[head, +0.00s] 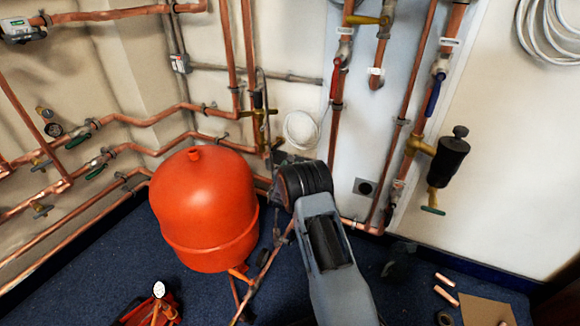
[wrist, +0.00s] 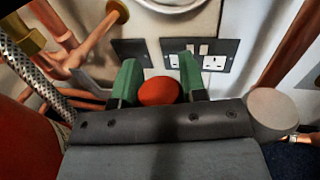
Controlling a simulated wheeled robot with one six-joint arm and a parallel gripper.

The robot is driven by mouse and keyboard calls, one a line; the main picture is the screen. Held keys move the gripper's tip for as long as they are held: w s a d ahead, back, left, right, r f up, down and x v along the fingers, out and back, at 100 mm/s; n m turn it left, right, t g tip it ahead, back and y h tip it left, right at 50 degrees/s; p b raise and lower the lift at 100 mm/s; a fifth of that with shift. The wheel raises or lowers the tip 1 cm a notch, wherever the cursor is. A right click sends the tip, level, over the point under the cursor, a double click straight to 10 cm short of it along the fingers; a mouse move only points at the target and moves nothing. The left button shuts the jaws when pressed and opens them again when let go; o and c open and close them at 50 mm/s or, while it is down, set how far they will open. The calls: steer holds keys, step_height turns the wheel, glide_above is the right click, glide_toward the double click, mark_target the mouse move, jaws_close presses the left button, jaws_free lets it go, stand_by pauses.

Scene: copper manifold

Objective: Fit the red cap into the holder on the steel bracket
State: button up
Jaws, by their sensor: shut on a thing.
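My gripper (wrist: 159,64) shows in the wrist view with its two green fingers on either side of the red cap (wrist: 159,92). It is shut on the cap, which looks like a rounded red piece low between the fingers. The fingers point toward the wall, where dark socket plates are. In the head view my arm reaches to the wall right of the red tank, and its wrist hides the gripper and the cap. I cannot make out the steel bracket or its holder in either view.
The large red tank (head: 205,208) stands left of my arm. Copper pipes run along the wall, with one (wrist: 291,50) at the right of the wrist view. Dark socket plates (wrist: 221,54) are ahead. A braided hose (wrist: 45,83) is at left. Copper offcuts (head: 445,279) lie on the blue floor.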

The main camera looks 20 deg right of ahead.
steer(key=shift+f, duration=0.25)
steer(key=o, duration=1.1)
steer(key=shift+c, duration=0.2)
steer(key=p+v, duration=0.5)
steer(key=v, duration=0.9)
steer(key=shift+w, duration=0.1)
